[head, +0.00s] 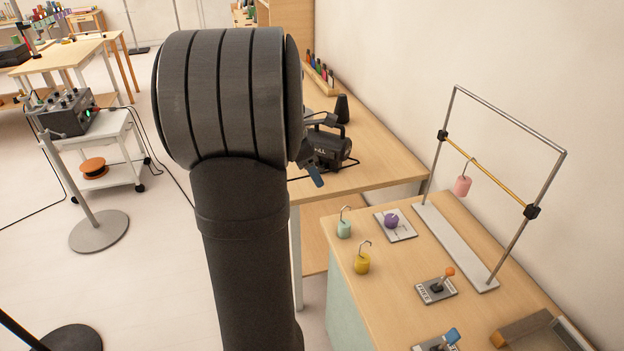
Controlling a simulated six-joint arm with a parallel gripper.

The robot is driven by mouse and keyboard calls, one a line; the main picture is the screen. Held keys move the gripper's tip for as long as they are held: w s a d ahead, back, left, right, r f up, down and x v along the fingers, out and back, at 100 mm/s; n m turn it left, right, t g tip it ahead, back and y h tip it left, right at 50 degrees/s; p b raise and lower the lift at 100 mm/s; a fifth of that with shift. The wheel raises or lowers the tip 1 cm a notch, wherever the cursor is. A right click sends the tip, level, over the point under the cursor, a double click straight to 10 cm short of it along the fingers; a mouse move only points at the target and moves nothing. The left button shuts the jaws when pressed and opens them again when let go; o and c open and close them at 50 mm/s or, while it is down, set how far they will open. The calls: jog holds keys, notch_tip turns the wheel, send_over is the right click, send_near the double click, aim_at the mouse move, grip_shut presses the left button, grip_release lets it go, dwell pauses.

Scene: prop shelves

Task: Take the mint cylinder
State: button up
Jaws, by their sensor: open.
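The mint cylinder (344,229) stands upright on the near wooden bench, close to its left edge, with a metal hook on top. My gripper (322,150) shows in part from behind my large dark arm link. Its fingers are spread and nothing shows between them. It appears above and to the left of the mint cylinder in the picture, apart from it. The rest of my gripper is hidden by the arm.
A yellow hooked cylinder (362,263) and a purple ball on a plate (391,221) are close to the mint one. A metal frame (505,251) carries a hanging pink cylinder (462,186). Orange (437,289) and blue (437,343) levers stand nearer.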

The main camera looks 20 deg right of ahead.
jog(key=shift+f, duration=0.1)
jog(key=h, duration=1.3)
send_near(349, 222)
jog(key=shift+t, duration=0.3)
jog(key=d, duration=1)
jog(key=shift+f, duration=0.35)
jog(key=c, duration=1.1)
jog(key=shift+o, duration=0.2)
jog(key=shift+r, duration=0.1)
